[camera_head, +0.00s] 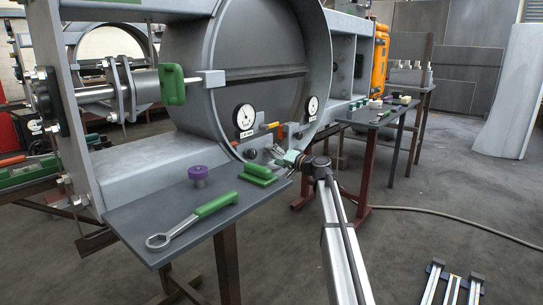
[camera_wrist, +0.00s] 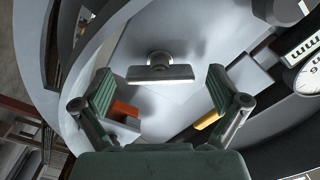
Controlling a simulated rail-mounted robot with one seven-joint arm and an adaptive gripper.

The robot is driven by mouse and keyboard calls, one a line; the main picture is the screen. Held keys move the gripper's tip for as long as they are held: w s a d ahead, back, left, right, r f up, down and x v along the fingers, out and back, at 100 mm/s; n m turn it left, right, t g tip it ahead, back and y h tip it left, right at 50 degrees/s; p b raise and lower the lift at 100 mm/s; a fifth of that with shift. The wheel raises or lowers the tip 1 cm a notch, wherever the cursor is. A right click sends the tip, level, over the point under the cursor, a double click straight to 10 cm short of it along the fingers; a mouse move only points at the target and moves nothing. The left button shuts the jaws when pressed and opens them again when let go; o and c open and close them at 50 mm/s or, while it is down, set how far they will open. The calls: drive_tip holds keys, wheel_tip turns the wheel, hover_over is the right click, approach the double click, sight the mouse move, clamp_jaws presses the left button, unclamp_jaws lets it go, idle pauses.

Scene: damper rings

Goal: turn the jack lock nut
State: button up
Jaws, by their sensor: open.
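My gripper (camera_head: 281,154) is low in front of the large round grey ring, just right of the two gauges' midpoint line. In the wrist view my gripper (camera_wrist: 160,80) has its two green-padded fingers spread wide and empty. Between and beyond the fingertips is a grey metal bar on a round stem (camera_wrist: 160,72), fixed to a pale surface. The fingers do not appear to touch it. I cannot tell for certain that this is the jack lock nut. In the head view that bar is too small to make out.
A dark shelf (camera_head: 140,222) in front holds a green-handled ring wrench (camera_head: 192,220), a purple knob (camera_head: 198,175) and a green block (camera_head: 258,174). Wrist view: an orange block (camera_wrist: 125,109) is near the left finger, a yellow piece (camera_wrist: 207,120) near the right, a gauge (camera_wrist: 308,74) at far right.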

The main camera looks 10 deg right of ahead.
drive_tip(key=shift+s+d, duration=0.25)
drive_tip(key=shift+s, duration=0.05)
drive_tip(key=shift+s+d, duration=0.1)
drive_tip(key=v, duration=0.5)
drive_tip(key=shift+s+d, duration=0.25)
drive_tip(key=shift+d, duration=0.05)
idle(0.4)
drive_tip(key=shift+c, duration=0.3)
